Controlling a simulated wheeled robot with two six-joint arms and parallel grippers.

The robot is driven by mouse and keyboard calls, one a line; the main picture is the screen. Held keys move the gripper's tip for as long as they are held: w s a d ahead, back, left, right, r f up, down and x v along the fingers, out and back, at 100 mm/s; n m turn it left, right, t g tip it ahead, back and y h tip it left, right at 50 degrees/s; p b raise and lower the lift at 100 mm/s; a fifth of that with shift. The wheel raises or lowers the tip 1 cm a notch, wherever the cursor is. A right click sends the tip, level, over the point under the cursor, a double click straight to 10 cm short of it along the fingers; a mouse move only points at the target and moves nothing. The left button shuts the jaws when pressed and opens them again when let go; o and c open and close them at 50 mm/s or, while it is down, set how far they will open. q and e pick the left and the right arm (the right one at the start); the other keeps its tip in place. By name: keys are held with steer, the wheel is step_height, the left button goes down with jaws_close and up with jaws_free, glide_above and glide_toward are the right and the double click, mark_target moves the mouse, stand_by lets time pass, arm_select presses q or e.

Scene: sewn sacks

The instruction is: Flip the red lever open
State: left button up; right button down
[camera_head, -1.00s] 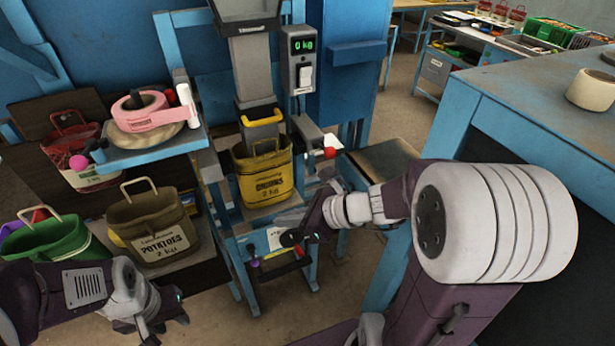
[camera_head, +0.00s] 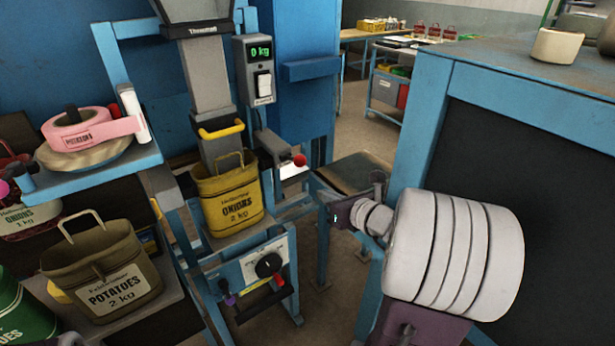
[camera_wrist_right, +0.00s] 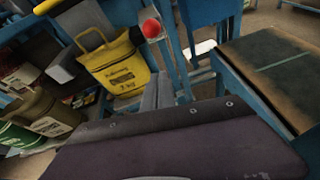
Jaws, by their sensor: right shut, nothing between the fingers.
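The red lever's round knob (camera_head: 299,160) sits on the end of a grey arm beside the chute, to the right of the yellow onions sack (camera_head: 232,198). The knob also shows in the wrist view (camera_wrist_right: 151,28), above the grey fingertips. My right gripper (camera_head: 336,214) is below and to the right of the knob, apart from it. In the wrist view its fingers (camera_wrist_right: 158,92) are together with nothing between them. My left gripper is out of view.
A scale readout (camera_head: 259,70) showing 0 kg hangs above the lever. A dial panel (camera_head: 253,259) stands below the sack. A potatoes sack (camera_head: 105,270) and a tape shelf (camera_head: 135,160) are at left. A blue-framed bench (camera_head: 440,100) is close on the right.

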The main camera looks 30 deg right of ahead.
mark_target(293, 158)
steer(key=w+p, duration=0.1)
steer(key=w, duration=0.8)
steer(key=shift+w+r, duration=0.25)
steer(key=shift+r, duration=0.1)
